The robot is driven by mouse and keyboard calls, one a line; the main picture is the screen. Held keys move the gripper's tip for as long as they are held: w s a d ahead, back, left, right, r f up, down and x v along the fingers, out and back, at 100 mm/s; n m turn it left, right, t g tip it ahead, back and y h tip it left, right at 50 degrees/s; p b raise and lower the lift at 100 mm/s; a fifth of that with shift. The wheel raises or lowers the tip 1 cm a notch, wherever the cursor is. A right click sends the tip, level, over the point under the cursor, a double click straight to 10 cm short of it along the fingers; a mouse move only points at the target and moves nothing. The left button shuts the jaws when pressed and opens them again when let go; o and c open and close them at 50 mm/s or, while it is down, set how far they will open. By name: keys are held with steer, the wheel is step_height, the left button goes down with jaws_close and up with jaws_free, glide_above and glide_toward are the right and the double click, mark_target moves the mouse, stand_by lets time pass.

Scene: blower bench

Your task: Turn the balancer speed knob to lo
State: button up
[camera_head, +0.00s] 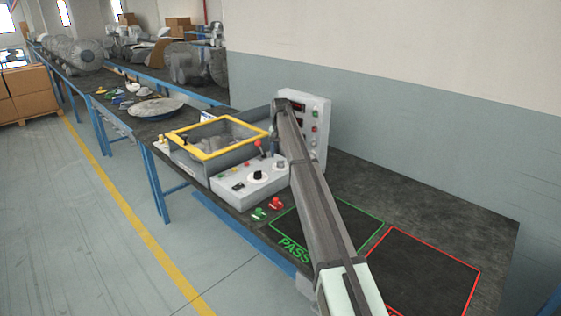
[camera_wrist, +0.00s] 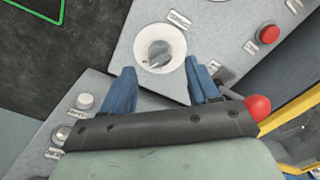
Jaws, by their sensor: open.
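In the wrist view a grey knob (camera_wrist: 159,52) sits on a round white dial on a light grey control panel (camera_wrist: 215,35). A small label beside it is too blurred to read. My gripper (camera_wrist: 161,84) is open, with its two blue fingers apart and nothing between them. The knob appears just beyond the fingertips, roughly centred between them. I cannot see any contact. In the head view the sloped control box (camera_head: 232,187) carries a dark knob on a white dial (camera_head: 257,176) and a greyer knob (camera_head: 279,163). I cannot tell which one the wrist view shows. My arm hides the gripper there.
A red ball-topped lever (camera_wrist: 258,105) is close to the gripper's right side, and a red button (camera_wrist: 269,34) is on the panel. An upright panel (camera_head: 319,112) stands behind my arm. A yellow-framed bin (camera_head: 208,152) adjoins the box. Red-outlined mat (camera_head: 425,270) is empty.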

mark_target(280, 163)
steer(key=shift+f, duration=2.2)
steer(key=c, duration=1)
steer(key=shift+n, duration=0.3)
steer(key=n, duration=0.4)
steer(key=shift+n, duration=2.6)
